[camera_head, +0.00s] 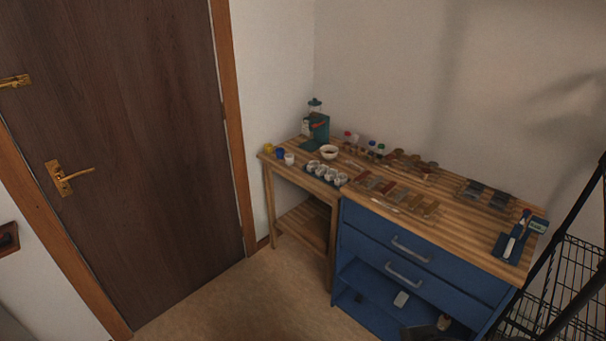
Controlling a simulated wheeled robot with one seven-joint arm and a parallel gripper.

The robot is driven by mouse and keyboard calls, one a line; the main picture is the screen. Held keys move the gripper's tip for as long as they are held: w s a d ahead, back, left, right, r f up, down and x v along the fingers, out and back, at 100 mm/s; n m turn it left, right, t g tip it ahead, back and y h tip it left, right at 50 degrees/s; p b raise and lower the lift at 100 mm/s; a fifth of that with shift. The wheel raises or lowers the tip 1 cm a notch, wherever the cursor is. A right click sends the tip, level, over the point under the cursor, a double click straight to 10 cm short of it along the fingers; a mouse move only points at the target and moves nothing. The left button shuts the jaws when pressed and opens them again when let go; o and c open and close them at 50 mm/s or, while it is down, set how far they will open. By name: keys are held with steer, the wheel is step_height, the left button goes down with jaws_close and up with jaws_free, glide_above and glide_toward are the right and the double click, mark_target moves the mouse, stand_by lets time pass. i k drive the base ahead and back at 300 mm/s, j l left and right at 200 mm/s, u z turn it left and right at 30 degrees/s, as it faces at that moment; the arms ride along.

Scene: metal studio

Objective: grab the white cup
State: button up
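A small white cup (289,159) stands upright near the left front edge of the wooden worktop. A blue cup (280,154) and a yellow cup (268,148) stand in a row to its left. The white cup is small in the picture, and any handle is too small to make out. I cannot make out my gripper in this view.
Right of the cup are a tray of small white-topped cups (326,173) and a bowl (329,152). A green machine (318,129) stands behind. A blue drawer cabinet (400,262) supports the right part. Open floor (250,300) lies in front; a door (120,150) is left.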

mark_target(289, 160)
steer(key=i+j+z, duration=0.15)
steer(key=i, duration=1.1)
